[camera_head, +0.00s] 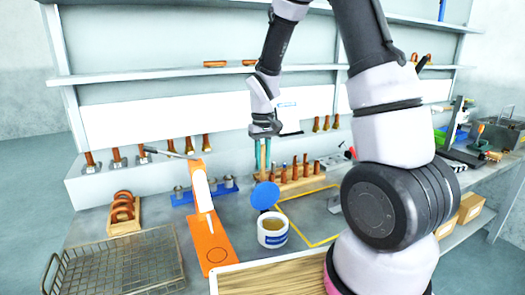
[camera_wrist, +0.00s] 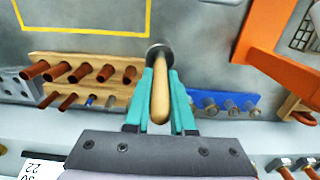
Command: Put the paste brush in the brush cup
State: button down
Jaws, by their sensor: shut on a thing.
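My gripper (camera_head: 262,168), with teal fingers, points down above the bench. In the wrist view, my gripper (camera_wrist: 160,85) is shut on the tan wooden handle of the paste brush (camera_wrist: 161,98). A dark grey round part (camera_wrist: 157,49) shows at the handle's far end; I cannot tell whether it is the brush's own end or a cup around it. I cannot pick out the brush cup with certainty. A white paste tub (camera_head: 273,238) stands in front of the gripper, with a blue disc (camera_head: 265,195) just behind its rim.
A wooden rack (camera_head: 293,184) with several brown pegs is beside the gripper. A blue rack (camera_head: 183,198) with metal pieces is left of it. An orange tool (camera_head: 211,245), a wire basket (camera_head: 125,268) and a wood-topped tray (camera_head: 262,280) lie nearer. Bare bench shows inside a yellow outline (camera_head: 310,243).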

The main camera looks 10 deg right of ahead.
aim_at(263, 169)
jog(key=shift+f, duration=1.6)
jog(key=c, duration=0.7)
grip_release()
